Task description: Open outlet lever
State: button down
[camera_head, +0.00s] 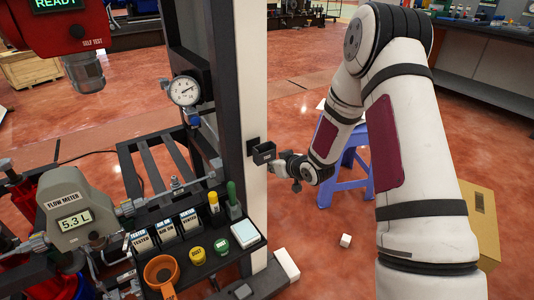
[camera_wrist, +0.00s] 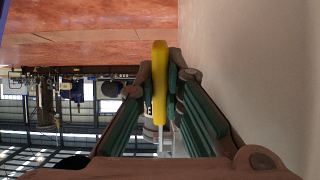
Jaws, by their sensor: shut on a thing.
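In the wrist view, a yellow bar (camera_wrist: 160,85), which looks like the outlet lever's handle, stands upright in the picture between the two fingers of my gripper (camera_wrist: 161,72). The fingers are shut on it, one on each side. A metal fitting and a grey cylindrical part show just beyond and below the bar. In the head view, my wrist (camera_head: 300,168) is beside the pale upright post (camera_head: 242,100), on its right side. The fingertips and the yellow bar cannot be made out there.
The pressure gauge (camera_head: 184,91) and flow meter (camera_head: 75,210) are left of the post. A blue stool (camera_head: 345,150) and cardboard box (camera_head: 480,220) stand to the right.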

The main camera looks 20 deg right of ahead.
jog(key=g+p, duration=0.1)
jog(key=p, duration=0.1)
jog(key=s+r+g+p, duration=0.1)
jog(key=p, duration=0.1)
jog(key=r+g+h+p, duration=0.1)
jog(key=p, duration=0.2)
jog(key=shift+s+d+r+g, duration=0.1)
jog(key=shift+s+d+g, duration=0.2)
jog(key=shift+s, duration=0.1)
jog(key=shift+s+d+r+g+h+p, duration=0.1)
jog(key=shift+s+r+g+h+p, duration=0.2)
jog(key=shift+r+g+p, duration=0.7)
jog(key=shift+s+r+g+h+p, duration=0.15)
jog(key=shift+r+g+h+p, duration=0.2)
jog(key=shift+g, duration=1.25)
jog(key=shift+s+d+r+g+h+p, duration=0.1)
jog(key=shift+s+r+g+h+p, duration=0.2)
jog(key=shift+r+g+p, duration=0.7)
jog(key=shift+f+g, duration=0.35)
jog(key=shift+g, duration=0.05)
jog(key=c, duration=1.7)
grip_release()
jog(key=shift+a+f, duration=0.1)
